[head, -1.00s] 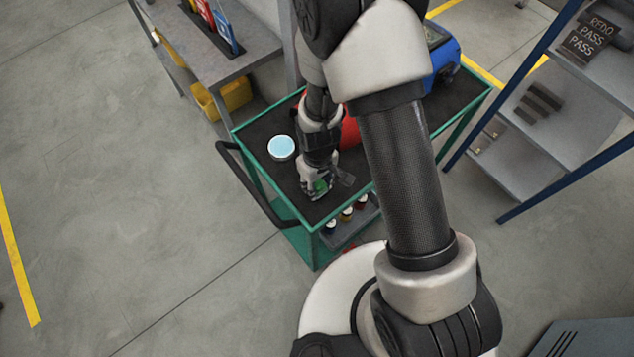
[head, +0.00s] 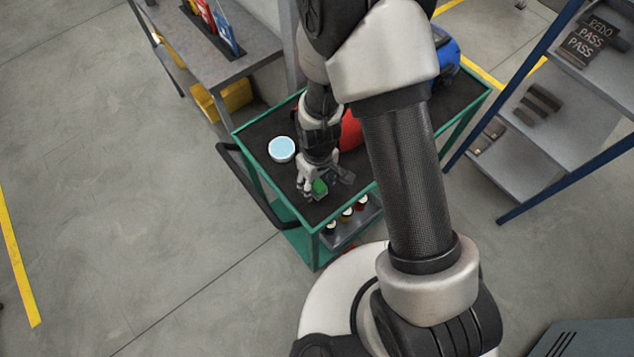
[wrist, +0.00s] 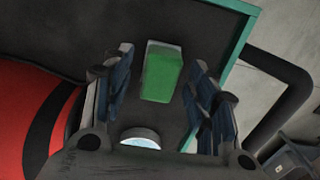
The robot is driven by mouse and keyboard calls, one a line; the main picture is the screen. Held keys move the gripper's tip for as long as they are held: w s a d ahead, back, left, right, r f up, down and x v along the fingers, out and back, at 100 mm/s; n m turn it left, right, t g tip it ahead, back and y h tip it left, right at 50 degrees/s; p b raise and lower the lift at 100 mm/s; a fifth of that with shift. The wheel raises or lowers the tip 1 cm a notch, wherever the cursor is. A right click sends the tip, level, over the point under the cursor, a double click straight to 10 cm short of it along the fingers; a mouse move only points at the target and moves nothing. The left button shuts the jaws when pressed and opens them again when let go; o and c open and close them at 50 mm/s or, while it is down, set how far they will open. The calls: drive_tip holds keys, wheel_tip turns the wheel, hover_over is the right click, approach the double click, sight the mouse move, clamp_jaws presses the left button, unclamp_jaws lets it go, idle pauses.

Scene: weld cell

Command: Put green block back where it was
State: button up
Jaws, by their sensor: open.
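The green block (head: 320,188) is at the near end of the dark top of a green-framed cart (head: 285,182). In the wrist view the green block (wrist: 162,76) stands between the spread fingers of my gripper (wrist: 158,72), with visible gaps on both sides. My gripper (head: 312,189) is open in the head view too, low over the cart top at the block. Part of the block's outline is hidden by the fingers in the head view.
A round light-blue-topped item (head: 282,149) and a red object (head: 350,130) are close to my gripper. A blue object (head: 446,60) is at the cart's far end. Small bottles (head: 346,214) sit in a side tray. A shelf rack (head: 540,110) stands at right.

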wheel_tip(320, 180, up, 11)
drive_tip(key=p, duration=0.3)
drive_tip(key=shift+f, duration=0.2)
wheel_tip(320, 180, up, 7)
drive_tip(key=m+t, duration=0.1)
hover_over(318, 183)
drive_tip(key=d, duration=0.2)
drive_tip(key=s+d+r+m+t, duration=0.1)
drive_tip(key=s+d+r+m, duration=0.2)
drive_tip(key=r, duration=0.8)
drive_tip(key=s+d+r+m+t, duration=0.2)
drive_tip(key=s+d+r, duration=0.3)
drive_tip(key=s+r, duration=0.4)
drive_tip(key=shift+s+d+r+m+t, duration=0.3)
drive_tip(key=shift+s+m, duration=0.1)
drive_tip(key=shift+s, duration=0.4)
drive_tip(key=shift+a+f+b, duration=0.1)
drive_tip(key=shift+f+b, duration=0.25)
drive_tip(key=shift+b, duration=0.05)
